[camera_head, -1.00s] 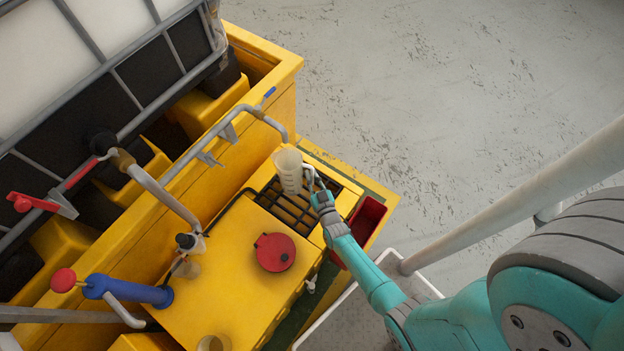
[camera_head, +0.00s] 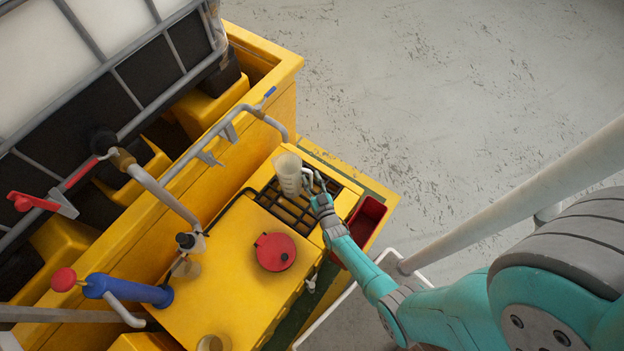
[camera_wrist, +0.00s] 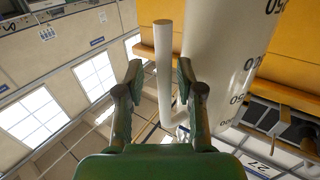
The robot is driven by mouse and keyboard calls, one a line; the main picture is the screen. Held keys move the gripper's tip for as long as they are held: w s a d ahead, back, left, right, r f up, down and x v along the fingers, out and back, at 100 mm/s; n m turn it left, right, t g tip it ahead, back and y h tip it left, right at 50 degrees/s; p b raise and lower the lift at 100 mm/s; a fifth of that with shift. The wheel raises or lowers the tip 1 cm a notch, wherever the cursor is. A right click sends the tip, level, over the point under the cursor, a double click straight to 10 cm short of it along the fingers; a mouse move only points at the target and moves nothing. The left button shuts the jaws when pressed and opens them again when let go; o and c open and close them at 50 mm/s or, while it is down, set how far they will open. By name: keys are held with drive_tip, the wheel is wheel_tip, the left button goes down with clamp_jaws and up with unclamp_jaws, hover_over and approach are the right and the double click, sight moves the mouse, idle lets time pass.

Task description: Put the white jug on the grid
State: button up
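The white jug (camera_head: 288,172) stands upright over the black grid (camera_head: 299,216) in the yellow unit, and its base appears to rest on the bars. It also shows large in the wrist view (camera_wrist: 222,55), with graduation numbers on its side. My gripper (camera_head: 314,188) is at the jug's right side, by its handle. In the wrist view the white handle (camera_wrist: 163,65) lies between the two fingers of my gripper (camera_wrist: 158,75). Gaps show on both sides of the handle, wider on the left, so the fingers are open around it.
A red bin (camera_head: 367,222) is right of the grid. A metal pipe (camera_head: 222,128) runs behind the jug. Open grey floor lies right.

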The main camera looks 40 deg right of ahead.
drive_tip(key=shift+r, duration=0.15)
drive_tip(key=s+a+r+y, duration=0.1)
drive_tip(key=s+a+r, duration=0.15)
drive_tip(key=s, duration=0.35)
drive_tip(key=s+a+r+n+y, duration=0.1)
drive_tip(key=s+a, duration=0.3)
drive_tip(key=s, duration=0.3)
drive_tip(key=s+a+r+y, duration=0.1)
drive_tip(key=s+a+r, duration=0.15)
drive_tip(key=s, duration=0.35)
drive_tip(key=s+a+r+n+y, duration=0.1)
drive_tip(key=s+r, duration=0.3)
drive_tip(key=r, duration=0.6)
drive_tip(key=s+a+r+n+g+y, duration=0.1)
drive_tip(key=s+a+r, duration=0.2)
drive_tip(key=r, duration=0.7)
drive_tip(key=s+a+r+n+y, duration=0.1)
drive_tip(key=s+a+r+y, duration=0.1)
drive_tip(key=s+r, duration=0.5)
wheel_tip(320, 180, up, 4)
drive_tip(key=shift+s+a+f+n+g, duration=0.2)
drive_tip(key=shift+a+n+g, duration=0.15)
drive_tip(key=shift+a, duration=0.2)
